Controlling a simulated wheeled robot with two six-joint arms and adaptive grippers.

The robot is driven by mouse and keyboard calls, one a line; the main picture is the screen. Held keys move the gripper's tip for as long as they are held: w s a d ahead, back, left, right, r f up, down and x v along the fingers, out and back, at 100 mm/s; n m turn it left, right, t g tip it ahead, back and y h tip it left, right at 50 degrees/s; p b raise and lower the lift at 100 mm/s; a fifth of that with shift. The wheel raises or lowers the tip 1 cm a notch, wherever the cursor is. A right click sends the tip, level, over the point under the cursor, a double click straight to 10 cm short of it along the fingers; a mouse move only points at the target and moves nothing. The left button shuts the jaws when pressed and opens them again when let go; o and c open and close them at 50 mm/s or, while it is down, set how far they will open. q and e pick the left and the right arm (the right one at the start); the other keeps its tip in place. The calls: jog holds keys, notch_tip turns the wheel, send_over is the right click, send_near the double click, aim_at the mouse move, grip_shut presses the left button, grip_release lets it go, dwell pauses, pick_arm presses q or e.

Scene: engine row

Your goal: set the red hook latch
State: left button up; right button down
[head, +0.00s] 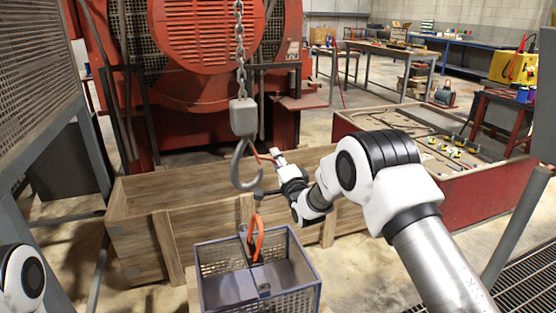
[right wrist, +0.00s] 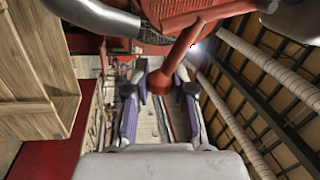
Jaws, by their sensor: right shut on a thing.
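A grey steel hook (head: 246,172) hangs from a block (head: 243,117) on a chain. The red hook latch (head: 261,153) sticks out from the hook's throat to the right. In the right wrist view the red latch (right wrist: 185,58) is a bar with a round end between my fingers, and part of the grey hook (right wrist: 95,14) shows at the top left. My right gripper (head: 268,173) is beside the hook on its right, shut on the latch; its fingers also show in the right wrist view (right wrist: 160,108). My left gripper is out of view.
A grey mesh basket (head: 305,267) with an orange loop (head: 256,238) stands below the hook. A long wooden crate (head: 140,240) lies behind it. A red machine (head: 180,95) fills the back. A red-sided bench (head: 485,190) with small parts stands at the right.

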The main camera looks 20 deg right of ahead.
jog(key=shift+a+f, duration=0.1)
jog(key=shift+f, duration=0.1)
jog(key=c, duration=1.1)
grip_release()
jog(key=shift+c, duration=0.2)
jog(key=shift+o, duration=0.9)
jog(key=shift+a, duration=0.1)
jog(key=shift+r, duration=0.1)
jog(key=v, duration=1.2)
